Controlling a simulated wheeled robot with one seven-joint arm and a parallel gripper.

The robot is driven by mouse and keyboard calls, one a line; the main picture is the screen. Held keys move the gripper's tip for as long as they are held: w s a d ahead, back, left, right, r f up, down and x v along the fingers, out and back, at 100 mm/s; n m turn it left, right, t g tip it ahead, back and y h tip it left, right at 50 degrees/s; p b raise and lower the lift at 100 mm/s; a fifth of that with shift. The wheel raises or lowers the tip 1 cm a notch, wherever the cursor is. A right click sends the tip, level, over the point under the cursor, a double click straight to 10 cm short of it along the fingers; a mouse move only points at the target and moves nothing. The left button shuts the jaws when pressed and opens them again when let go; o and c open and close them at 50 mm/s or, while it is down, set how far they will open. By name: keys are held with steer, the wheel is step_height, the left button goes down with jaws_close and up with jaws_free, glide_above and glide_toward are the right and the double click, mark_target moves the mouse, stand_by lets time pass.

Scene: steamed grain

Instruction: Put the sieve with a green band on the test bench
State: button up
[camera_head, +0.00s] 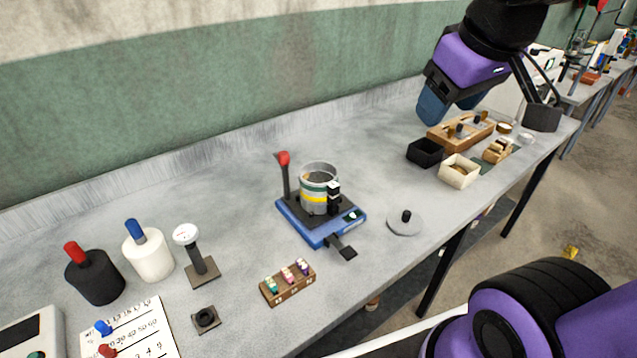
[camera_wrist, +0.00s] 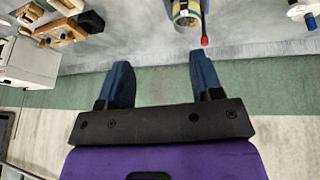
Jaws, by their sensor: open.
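The sieve with a green band (camera_head: 314,184) sits upright in a round metal stack on a blue-based device (camera_head: 300,226). A yellow band (camera_head: 312,198) shows just below the green one. The stack also shows at the top edge of the wrist view (camera_wrist: 184,16), partly cut off. A black clamp piece (camera_head: 333,194) stands against the stack's right front. My gripper (camera_head: 448,106) is open and empty, raised above the bench to the right of the stack. Its two blue fingers (camera_wrist: 163,80) are apart in the wrist view. The test bench (camera_head: 245,180) is a long grey table.
A red-knobbed lever (camera_head: 284,170) rises at the device's left. A round lid (camera_head: 404,222) lies to its right. A black box (camera_head: 425,152), a cream box (camera_head: 459,171) and a wooden tray (camera_head: 450,133) stand farther right. Bottles and a gauge (camera_head: 195,252) stand left.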

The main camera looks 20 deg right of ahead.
steer(key=w+a+f+n+g, duration=0.1)
steer(key=w+f+n, duration=0.2)
steer(key=w+n, duration=0.35)
steer(key=n+g, duration=0.4)
steer(key=n, duration=0.9)
glide_above(333, 185)
step_height(333, 185, down, 17)
steer(key=f, duration=0.5)
steer(key=shift+w+d+f, duration=0.15)
steer(key=shift+w+f, duration=0.1)
steer(key=shift+f, duration=0.05)
steer(key=shift+s+f, duration=0.15)
steer(key=shift+f, duration=2.5)
steer(key=c, duration=1.1)
steer(key=shift+r, duration=0.2)
